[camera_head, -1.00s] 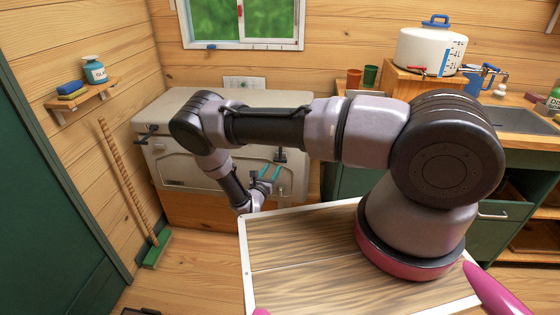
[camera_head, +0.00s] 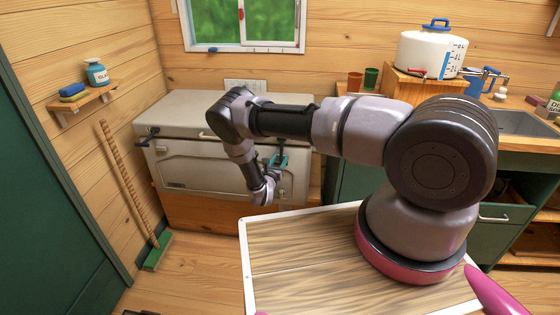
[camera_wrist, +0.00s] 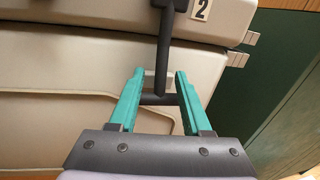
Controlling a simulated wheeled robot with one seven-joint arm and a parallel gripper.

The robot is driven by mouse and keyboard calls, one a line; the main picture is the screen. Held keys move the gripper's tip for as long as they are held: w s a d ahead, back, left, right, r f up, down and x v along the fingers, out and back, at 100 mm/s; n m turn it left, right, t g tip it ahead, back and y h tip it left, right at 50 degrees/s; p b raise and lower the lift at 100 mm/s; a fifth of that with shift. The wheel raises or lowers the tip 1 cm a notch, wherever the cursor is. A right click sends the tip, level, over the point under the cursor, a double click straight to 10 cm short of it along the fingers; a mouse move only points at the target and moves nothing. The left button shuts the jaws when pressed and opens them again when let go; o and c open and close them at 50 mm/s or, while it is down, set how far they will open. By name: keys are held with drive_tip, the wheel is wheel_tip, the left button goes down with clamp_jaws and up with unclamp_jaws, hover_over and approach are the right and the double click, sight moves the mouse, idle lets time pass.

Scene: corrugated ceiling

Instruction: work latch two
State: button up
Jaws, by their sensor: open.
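Latch two is a dark T-shaped handle (camera_wrist: 163,50) hanging on the front of a beige chest (camera_head: 185,165), just left of a plate marked "2" (camera_wrist: 201,9). Its lower crossbar lies between the fingertips in the wrist view. My gripper (camera_wrist: 157,82) is open, with its teal fingers on either side of the latch's lower end. Whether a finger touches it, I cannot tell. In the head view my gripper (camera_head: 278,161) is at the right part of the chest front, and my wrist hides some of it. Another dark latch (camera_head: 147,136) is at the chest's left end.
A broom (camera_head: 128,185) leans at the left wall. A counter with a sink (camera_head: 520,123) and a white pot (camera_head: 430,50) stands at the right. Floor is free left of the table.

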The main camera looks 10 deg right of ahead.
drive_tip(key=shift+c, duration=0.2)
clamp_jaws()
idle(1.2)
